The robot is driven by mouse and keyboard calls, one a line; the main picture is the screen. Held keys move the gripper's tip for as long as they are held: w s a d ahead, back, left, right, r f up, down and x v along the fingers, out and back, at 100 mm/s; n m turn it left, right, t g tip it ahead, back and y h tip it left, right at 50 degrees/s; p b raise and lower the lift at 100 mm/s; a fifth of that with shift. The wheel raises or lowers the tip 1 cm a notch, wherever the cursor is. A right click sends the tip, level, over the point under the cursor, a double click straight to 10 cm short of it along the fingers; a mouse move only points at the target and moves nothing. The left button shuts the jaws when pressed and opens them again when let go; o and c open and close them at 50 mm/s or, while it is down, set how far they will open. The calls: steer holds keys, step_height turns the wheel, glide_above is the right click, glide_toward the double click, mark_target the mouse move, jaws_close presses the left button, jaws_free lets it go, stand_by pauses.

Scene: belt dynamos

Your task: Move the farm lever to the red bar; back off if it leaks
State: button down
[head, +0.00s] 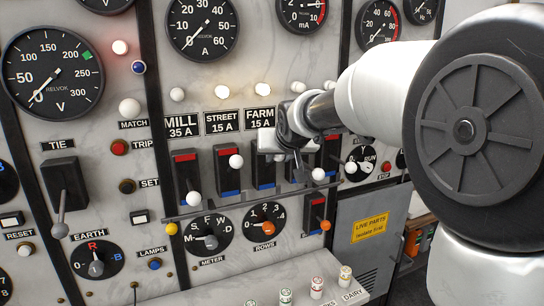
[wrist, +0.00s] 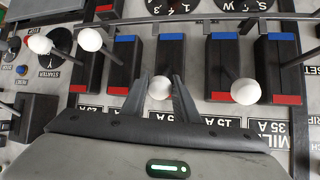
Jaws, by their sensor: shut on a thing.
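The farm switch (head: 264,172) is a black upright block under the FARM 15 A label (head: 260,118), with a blue bar at its foot. My gripper hides its top and its lever in the head view. In the wrist view, which is upside down, my gripper (wrist: 161,78) is shut on the white knob of the farm lever (wrist: 160,89), one finger on each side. The knob lies toward the red end of the block, away from the blue bar (wrist: 171,37). The farm red bar is mostly hidden, so I cannot tell whether the lever touches it.
The street lever's white knob (head: 236,161) is close on the left; the mill knob (head: 193,199) hangs lower. More levers stand to the right, one with an orange knob (head: 324,225). A rail (head: 225,208) crosses below the switches. The street (head: 222,92) and farm lamps (head: 262,90) glow warm.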

stand_by(0.3)
steer(key=c, duration=1.4)
jaws_free()
steer(key=shift+s+r, duration=0.1)
steer(key=shift+r, duration=0.05)
steer(key=b+v, duration=0.1)
steer(key=v, duration=1.6)
steer(key=shift+r+b, duration=0.1)
steer(key=shift+b, duration=0.2)
steer(key=shift+s, duration=0.15)
steer(key=s+d+f+g, duration=0.1)
steer(key=s+f, duration=0.6)
steer(key=s+d+f+g, duration=0.2)
steer(key=s+f, duration=0.5)
steer(key=s, duration=0.1)
steer(key=s+d+f+g, duration=0.1)
steer(key=s+f+g, duration=0.1)
steer(key=s+f, duration=0.5)
steer(key=shift+s+d+f+h, duration=0.1)
steer(key=shift+s+d+h, duration=0.1)
steer(key=shift+s+h, duration=0.2)
